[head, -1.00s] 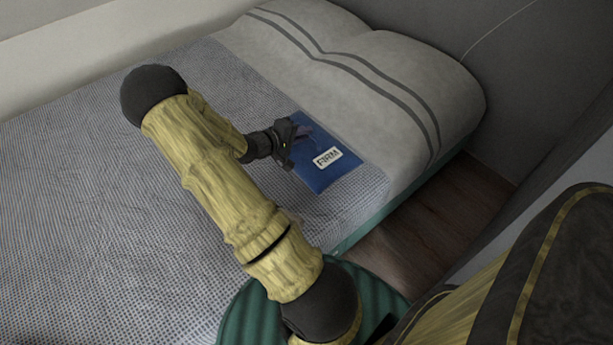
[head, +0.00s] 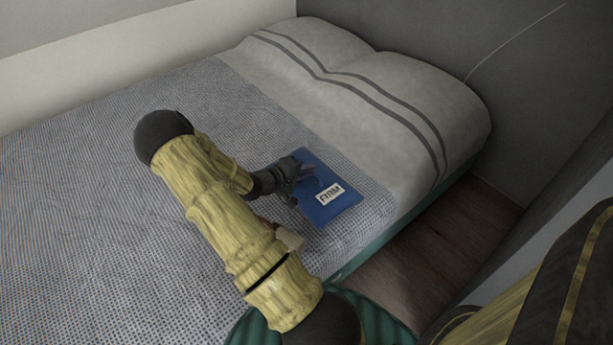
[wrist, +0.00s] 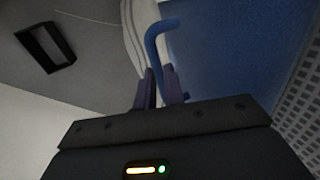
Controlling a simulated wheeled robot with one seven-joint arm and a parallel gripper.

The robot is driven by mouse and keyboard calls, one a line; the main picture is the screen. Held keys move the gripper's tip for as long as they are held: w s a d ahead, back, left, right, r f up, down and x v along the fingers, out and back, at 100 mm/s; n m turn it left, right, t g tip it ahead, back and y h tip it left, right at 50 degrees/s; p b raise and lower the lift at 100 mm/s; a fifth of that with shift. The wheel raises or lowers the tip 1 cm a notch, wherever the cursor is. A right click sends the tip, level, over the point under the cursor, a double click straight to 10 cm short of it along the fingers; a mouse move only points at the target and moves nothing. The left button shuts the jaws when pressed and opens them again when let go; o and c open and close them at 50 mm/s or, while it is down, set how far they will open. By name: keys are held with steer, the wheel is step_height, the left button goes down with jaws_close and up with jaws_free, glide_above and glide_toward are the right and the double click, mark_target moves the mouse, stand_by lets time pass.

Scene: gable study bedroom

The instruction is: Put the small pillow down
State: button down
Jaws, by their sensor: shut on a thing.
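The small pillow (head: 328,210) is a flat blue rectangle with a white label reading "FIRM". In the head view it is over the grey checked blanket near the bed's right edge. I cannot tell whether it touches the blanket. My gripper (head: 299,176) is at its left side, shut on it. In the wrist view a blue loop (wrist: 154,45) stands at the closed fingertips (wrist: 160,88), and the pillow's blue face (wrist: 225,50) fills the upper right. The fingers hide part of the loop.
The bed's blanket (head: 90,190) is wide and clear at left. Large striped pillows (head: 400,90) lie at the head end. A pale and reddish thing (head: 289,239) is partly hidden behind my arm. Wooden floor (head: 420,255) and a grey wall lie right of the bed.

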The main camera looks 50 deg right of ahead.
steer(key=shift+f, duration=0.85)
steer(key=shift+r, duration=0.1)
steer(key=c, duration=1.5)
jaws_free()
steer(key=shift+a+r, duration=0.1)
steer(key=shift+a, duration=0.05)
steer(key=p+v, duration=0.4)
steer(key=v, duration=0.7)
steer(key=shift+a+p, duration=0.3)
steer(key=shift+a, duration=0.1)
